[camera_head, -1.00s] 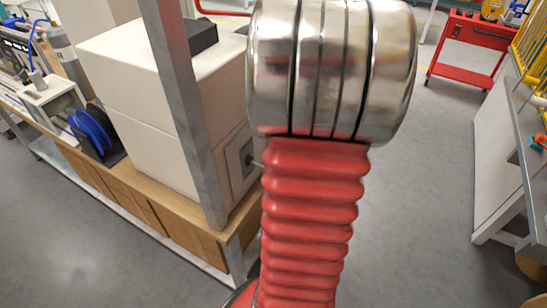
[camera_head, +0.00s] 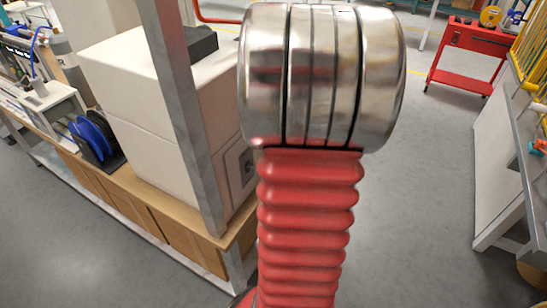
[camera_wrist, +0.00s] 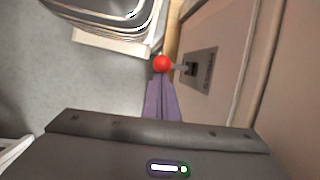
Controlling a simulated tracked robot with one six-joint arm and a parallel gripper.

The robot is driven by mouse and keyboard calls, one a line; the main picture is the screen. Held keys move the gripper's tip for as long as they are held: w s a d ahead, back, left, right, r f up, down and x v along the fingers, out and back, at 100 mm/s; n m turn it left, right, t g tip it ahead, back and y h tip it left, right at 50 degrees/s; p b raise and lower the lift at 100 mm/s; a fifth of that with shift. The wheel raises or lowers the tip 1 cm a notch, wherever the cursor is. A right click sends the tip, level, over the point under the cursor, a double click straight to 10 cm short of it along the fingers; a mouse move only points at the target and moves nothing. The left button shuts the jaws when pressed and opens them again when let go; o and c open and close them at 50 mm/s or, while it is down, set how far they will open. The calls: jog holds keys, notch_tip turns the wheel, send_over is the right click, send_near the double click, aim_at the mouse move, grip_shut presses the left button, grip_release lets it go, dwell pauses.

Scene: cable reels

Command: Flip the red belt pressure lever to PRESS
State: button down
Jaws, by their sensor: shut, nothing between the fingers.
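The lever's round red knob (camera_wrist: 162,64) shows in the wrist view. Its short stem runs right to a dark slot in a grey plate (camera_wrist: 208,66) on the side of a pale cabinet. My gripper (camera_wrist: 161,79) has two purple fingers, shut and empty. In the picture, their tips are just below the knob; I cannot tell whether they touch it. In the head view, part of the lever plate (camera_head: 236,168) shows on the cabinet side, while the knob and my gripper are hidden behind my arm. Any marking on the plate is too blurred to read.
The large cream cabinet (camera_head: 130,110) stands on a wooden bench behind a grey metal post (camera_head: 183,110). Blue reels (camera_head: 90,137) sit at left. A red cart (camera_head: 470,52) stands at the back right, and a workbench at the right edge. Grey floor lies open between them.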

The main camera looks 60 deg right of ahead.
jog(key=shift+r, duration=0.4)
jog(key=d+f, duration=0.3)
jog(key=d, duration=0.1)
jog(key=w+v, duration=0.2)
jog(key=v, duration=0.8)
jog(key=shift+a+r, duration=0.25)
jog(key=shift+a, duration=0.1)
dwell(0.4)
